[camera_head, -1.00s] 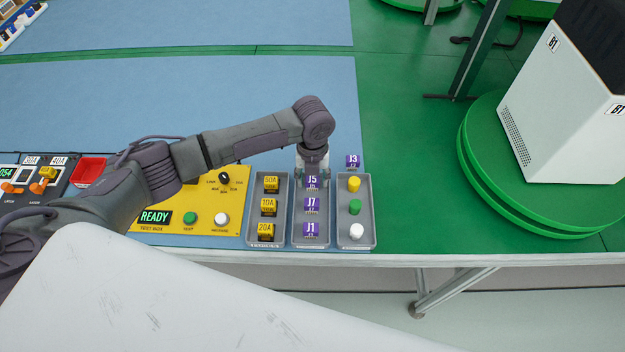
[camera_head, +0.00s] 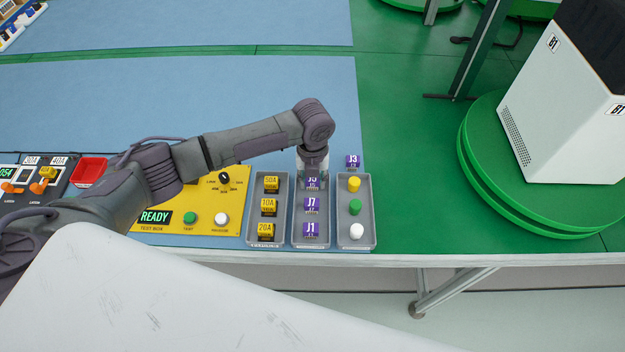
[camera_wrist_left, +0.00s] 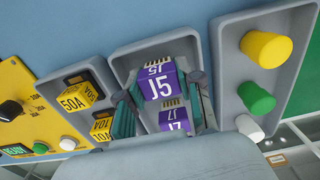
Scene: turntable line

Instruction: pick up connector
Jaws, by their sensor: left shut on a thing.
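The purple connector J5 (camera_head: 312,183) sits at the far end of the middle grey tray (camera_head: 296,236), partly hidden by my gripper. It also shows in the left wrist view (camera_wrist_left: 159,86). My left gripper (camera_head: 312,178) points down over it, and its fingers are shut on J5 from both sides. Connectors J7 (camera_head: 312,205) and J1 (camera_head: 311,229) sit nearer in the same tray. Connector J3 (camera_head: 353,161) lies outside the tray, just beyond the right tray. My right gripper is not in view.
The left tray holds yellow fuses (camera_head: 268,207). The right tray holds a yellow (camera_head: 354,184), a green (camera_head: 355,207) and a white cap (camera_head: 356,231). A yellow test box (camera_head: 176,226) stands to the left. The blue mat beyond is clear.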

